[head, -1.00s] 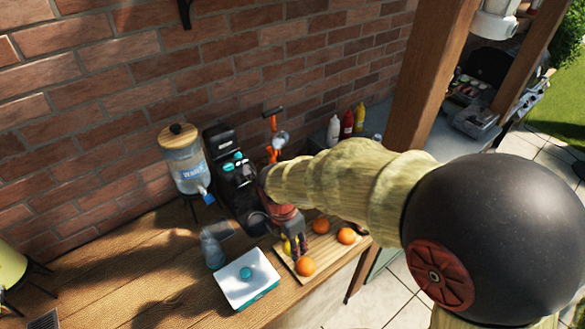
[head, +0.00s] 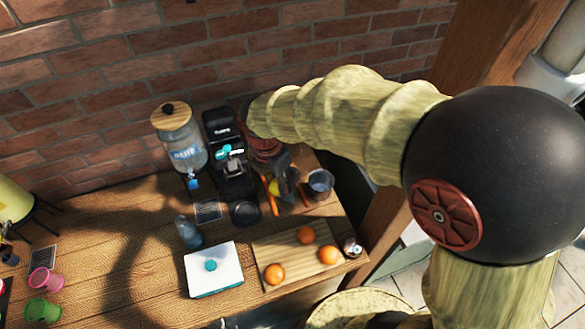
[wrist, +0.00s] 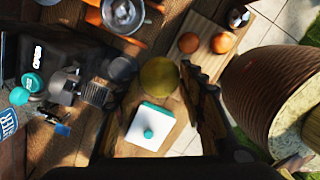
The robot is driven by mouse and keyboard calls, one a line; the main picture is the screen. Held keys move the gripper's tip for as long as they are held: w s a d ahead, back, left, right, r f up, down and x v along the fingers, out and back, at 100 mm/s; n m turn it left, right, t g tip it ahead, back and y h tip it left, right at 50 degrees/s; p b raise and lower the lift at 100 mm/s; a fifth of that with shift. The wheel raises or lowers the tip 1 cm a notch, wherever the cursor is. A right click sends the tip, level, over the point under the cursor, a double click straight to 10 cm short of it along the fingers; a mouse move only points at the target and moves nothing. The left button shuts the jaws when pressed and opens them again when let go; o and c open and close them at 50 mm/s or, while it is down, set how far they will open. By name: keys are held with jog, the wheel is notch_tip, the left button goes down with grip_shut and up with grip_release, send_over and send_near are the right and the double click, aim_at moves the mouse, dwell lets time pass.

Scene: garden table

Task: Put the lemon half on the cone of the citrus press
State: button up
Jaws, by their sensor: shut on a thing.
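My gripper (head: 275,180) is shut on the lemon half (wrist: 159,77), a round yellow shape between the two dark fingers in the wrist view. In the head view the lemon half (head: 274,187) is a small yellow-green patch, partly hidden by the gripper. The citrus press (head: 268,197) shows in the head view as orange parts behind and beside the gripper; its cone cannot be made out. In the wrist view a silver round vessel (wrist: 122,14) with orange-brown bars near it is at the top edge. The lemon half appears held above the table, apart from it.
A cutting board (head: 290,245) with several oranges lies at the front right. A black coffee machine (head: 228,155) and a water dispenser (head: 180,145) stand to the left. A metal jug (head: 320,182) is right of the gripper. A white box (head: 213,275) lies in front.

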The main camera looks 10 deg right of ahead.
jog(key=w+d+f, duration=0.1)
jog(key=w+f, duration=0.2)
jog(key=w, duration=0.1)
jog(key=w+d+f+p, duration=0.1)
jog(key=w+f, duration=0.2)
jog(key=w, duration=0.1)
jog(key=w+d+f, duration=0.1)
jog(key=w+f, duration=0.1)
jog(key=w, duration=0.2)
jog(key=shift+w+d+f, duration=0.1)
jog(key=shift+w+f, duration=0.1)
jog(key=shift+f, duration=0.2)
jog(key=shift+w+d+f+p, duration=0.1)
jog(key=shift+w+f+p, duration=0.25)
jog(key=shift+f, duration=1.7)
jog(key=shift+f, duration=0.15)
jog(key=o, duration=1.1)
jog(key=shift+o, duration=0.2)
